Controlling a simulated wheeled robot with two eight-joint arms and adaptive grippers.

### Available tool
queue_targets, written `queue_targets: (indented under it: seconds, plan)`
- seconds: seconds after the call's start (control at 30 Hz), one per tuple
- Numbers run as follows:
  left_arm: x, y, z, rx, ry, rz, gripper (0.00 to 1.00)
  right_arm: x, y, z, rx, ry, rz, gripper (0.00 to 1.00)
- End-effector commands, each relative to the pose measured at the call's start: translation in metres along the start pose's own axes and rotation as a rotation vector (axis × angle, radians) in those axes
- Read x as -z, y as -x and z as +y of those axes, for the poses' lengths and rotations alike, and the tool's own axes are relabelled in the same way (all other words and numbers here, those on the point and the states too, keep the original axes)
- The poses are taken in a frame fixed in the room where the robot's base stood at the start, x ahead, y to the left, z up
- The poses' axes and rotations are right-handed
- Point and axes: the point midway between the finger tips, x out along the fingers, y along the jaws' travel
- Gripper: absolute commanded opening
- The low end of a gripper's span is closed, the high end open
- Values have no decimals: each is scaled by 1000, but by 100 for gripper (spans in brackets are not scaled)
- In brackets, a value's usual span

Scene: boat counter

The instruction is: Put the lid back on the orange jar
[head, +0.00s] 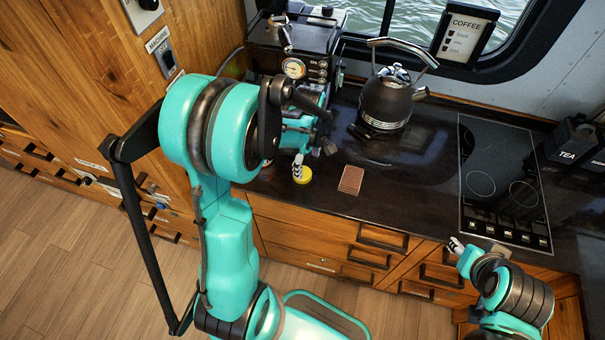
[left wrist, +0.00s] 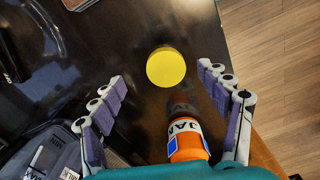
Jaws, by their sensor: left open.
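The round yellow lid (head: 301,177) lies flat on the dark counter near its front edge. In the left wrist view the lid (left wrist: 166,66) is just beyond and between my fingertips, not touched. The orange jar (left wrist: 187,142) has a white label and a dark, uncovered top; it shows between my left fingers, close to the palm. In the head view I cannot make out the jar. My left gripper (head: 314,158) is open, its fingers spread (left wrist: 162,78). My right gripper (head: 456,246) is low at the counter's front edge, away from both; its jaws are too small to read.
A brown flat block (head: 351,180) lies right of the lid. A coffee machine (head: 296,55) stands behind my left arm. A dark kettle (head: 387,100) stands at the back, and a cooktop (head: 500,170) is at the right. The counter between block and cooktop is clear.

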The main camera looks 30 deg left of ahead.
Motion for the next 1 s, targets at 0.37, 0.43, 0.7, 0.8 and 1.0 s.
queue_targets:
  seconds: [0.37,0.43,0.7,0.8,1.0]
  plan:
    - [9,-48,-7,0,0,0,76,-8,-11,0,0,0,0,40]
    - [9,-50,-7,0,0,0,76,-8,-11,0,0,0,0,40]
    - [9,-49,-7,0,0,0,76,-8,-11,0,0,0,0,40]
    - [9,-49,-7,0,0,0,59,-8,-11,0,0,0,0,40]
    - [9,-49,-7,0,0,0,40,-8,-11,0,0,0,0,40]
